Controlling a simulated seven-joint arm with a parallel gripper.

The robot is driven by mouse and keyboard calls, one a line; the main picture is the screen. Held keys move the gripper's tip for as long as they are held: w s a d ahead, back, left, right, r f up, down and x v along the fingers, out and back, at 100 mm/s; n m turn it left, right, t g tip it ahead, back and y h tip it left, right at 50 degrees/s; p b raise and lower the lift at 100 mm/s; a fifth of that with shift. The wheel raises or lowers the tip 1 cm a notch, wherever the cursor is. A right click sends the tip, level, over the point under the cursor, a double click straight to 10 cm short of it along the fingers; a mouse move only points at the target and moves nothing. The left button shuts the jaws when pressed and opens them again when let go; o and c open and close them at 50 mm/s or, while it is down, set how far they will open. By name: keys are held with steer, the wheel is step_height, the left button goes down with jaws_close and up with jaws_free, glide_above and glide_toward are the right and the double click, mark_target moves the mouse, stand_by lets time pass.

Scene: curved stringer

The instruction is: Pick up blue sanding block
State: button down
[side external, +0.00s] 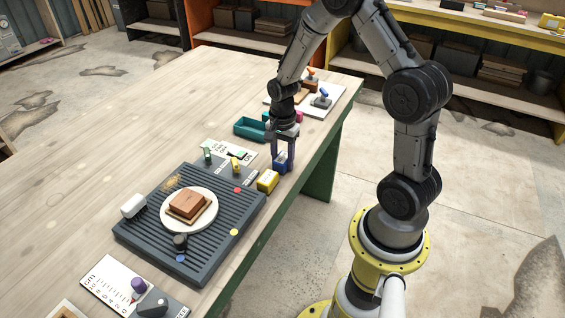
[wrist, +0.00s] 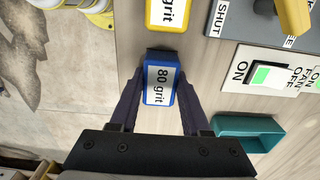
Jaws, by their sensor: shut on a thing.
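The blue sanding block (wrist: 160,80) has a white label reading "80 grit" and sits between my fingers in the wrist view. In the side external view the blue block (side external: 281,163) is low between the fingertips, near the table's right edge. My gripper (side external: 283,162) points down and is shut on the block. In the wrist view the two fingers (wrist: 160,92) press its left and right sides. I cannot tell whether the block's underside touches the table.
A yellow grit block (side external: 267,181) sits close beside the blue block. A dark ribbed mat (side external: 240,212) carries a round plate with a brown block. A teal tray (side external: 247,128) and a switch panel (wrist: 270,72) are nearby. The table edge is close.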

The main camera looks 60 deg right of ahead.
mark_target(282, 157)
steer(key=shift+r, duration=0.1)
steer(key=shift+r, duration=0.45)
step_height(282, 157, up, 2)
steer(key=shift+r, duration=0.15)
steer(key=s+a+r, duration=0.5)
steer(key=s+r, duration=0.4)
steer(key=s, duration=0.4)
steer(key=shift+a+r, duration=0.15)
steer(key=shift+r, duration=0.2)
steer(key=c, duration=0.9)
jaws_free()
steer(key=c, duration=2.3)
jaws_free()
